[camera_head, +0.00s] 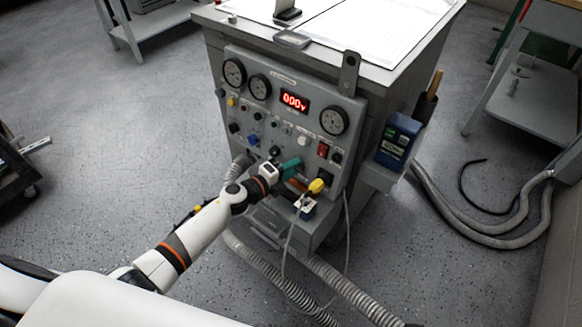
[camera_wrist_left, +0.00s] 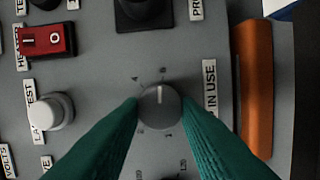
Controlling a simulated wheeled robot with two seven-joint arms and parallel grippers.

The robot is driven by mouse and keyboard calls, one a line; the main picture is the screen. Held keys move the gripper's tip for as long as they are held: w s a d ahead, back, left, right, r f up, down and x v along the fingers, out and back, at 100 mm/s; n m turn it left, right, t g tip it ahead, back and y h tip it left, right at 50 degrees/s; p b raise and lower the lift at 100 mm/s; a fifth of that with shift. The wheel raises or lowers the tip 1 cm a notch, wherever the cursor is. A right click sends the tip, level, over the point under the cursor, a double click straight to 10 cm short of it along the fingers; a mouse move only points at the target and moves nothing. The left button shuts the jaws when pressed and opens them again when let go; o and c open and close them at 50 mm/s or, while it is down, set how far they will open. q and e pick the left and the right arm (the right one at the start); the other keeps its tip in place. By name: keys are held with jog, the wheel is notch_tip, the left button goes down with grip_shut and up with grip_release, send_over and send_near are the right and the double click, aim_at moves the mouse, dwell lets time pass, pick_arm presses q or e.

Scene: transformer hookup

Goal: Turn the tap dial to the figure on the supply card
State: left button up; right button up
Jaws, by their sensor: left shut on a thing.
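The tap dial (camera_wrist_left: 161,106) is a small grey round knob with a white pointer mark, on the grey panel face in the left wrist view. The mark points up in that picture. Small figures ring the dial, too small to read surely. My left gripper (camera_wrist_left: 161,118) has green fingers, one on each side of the dial, and is shut on it. In the head view the left gripper (camera_head: 289,166) is at the lower part of the panel and the dial cannot be made out there. I cannot pick out the supply card. My right gripper is not in view.
The panel's red display (camera_head: 295,101) reads 000v. An orange bar (camera_wrist_left: 256,95) stands close to the right finger. A red switch (camera_wrist_left: 47,40) and a white knob (camera_wrist_left: 52,111) are to the left. A yellow-handled thing (camera_head: 317,186) and cables are below the gripper.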

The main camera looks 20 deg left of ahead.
pick_arm(q)
jog(key=shift+m, duration=0.5)
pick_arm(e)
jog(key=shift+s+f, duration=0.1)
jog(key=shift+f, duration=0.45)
pick_arm(q)
jog(key=o, duration=1)
jog(key=shift+p+v, duration=0.9)
jog(key=shift+v, duration=5.15)
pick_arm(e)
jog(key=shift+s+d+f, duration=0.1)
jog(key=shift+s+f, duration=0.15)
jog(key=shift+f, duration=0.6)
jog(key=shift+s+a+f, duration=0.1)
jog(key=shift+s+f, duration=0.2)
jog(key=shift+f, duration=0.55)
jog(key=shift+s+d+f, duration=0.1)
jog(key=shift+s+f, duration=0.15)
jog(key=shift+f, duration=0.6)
pick_arm(q)
jog(key=shift+d, duration=0.1)
